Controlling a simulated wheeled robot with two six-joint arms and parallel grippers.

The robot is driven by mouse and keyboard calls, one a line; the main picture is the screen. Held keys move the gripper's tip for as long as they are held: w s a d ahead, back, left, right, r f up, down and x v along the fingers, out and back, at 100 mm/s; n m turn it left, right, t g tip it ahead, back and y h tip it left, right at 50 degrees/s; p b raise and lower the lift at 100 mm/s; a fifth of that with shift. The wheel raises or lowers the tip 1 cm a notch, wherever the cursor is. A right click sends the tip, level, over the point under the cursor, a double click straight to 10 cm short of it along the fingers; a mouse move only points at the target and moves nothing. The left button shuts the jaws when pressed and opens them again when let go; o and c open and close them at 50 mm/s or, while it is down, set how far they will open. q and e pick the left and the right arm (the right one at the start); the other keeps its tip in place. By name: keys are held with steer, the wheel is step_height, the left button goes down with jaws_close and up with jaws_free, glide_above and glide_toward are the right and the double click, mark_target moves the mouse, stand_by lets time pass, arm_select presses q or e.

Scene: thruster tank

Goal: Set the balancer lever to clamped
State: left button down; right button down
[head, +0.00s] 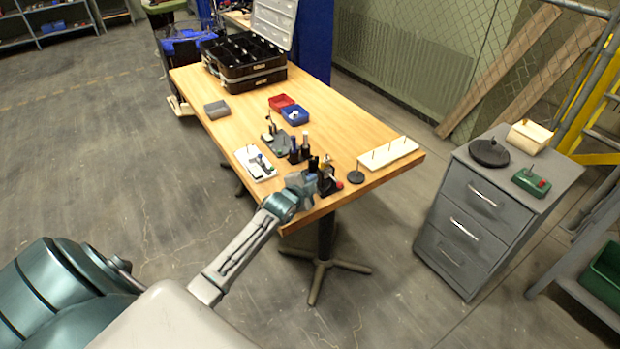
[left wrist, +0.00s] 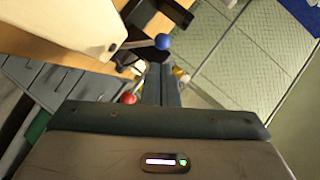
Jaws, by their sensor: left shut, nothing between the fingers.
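My left gripper (head: 308,184) is shut and empty, at the near edge of the wooden table beside a small dark device (head: 328,186) with a brass-coloured part and a red knob (head: 339,185). The gripper partly hides this device. In the left wrist view the shut fingers (left wrist: 160,80) point away from the camera. A blue ball on a metal rod (left wrist: 163,41) is just beyond the fingertips. A red ball (left wrist: 128,98) is left of the fingers. I cannot tell which ball belongs to the balancer lever, or its setting. My right gripper is not in view.
On the wooden table (head: 230,105) stand a white plate with small parts (head: 256,168), dark bottles (head: 299,150), a pegged cream board (head: 388,153), red (head: 281,102) and blue (head: 295,116) bins and a black case (head: 243,62). A grey drawer cabinet (head: 470,215) stands right.

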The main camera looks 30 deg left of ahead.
arm_select(q)
steer(key=shift+w+a+f, duration=0.3)
steer(key=shift+a+f, duration=0.05)
steer(key=shift+a, duration=0.15)
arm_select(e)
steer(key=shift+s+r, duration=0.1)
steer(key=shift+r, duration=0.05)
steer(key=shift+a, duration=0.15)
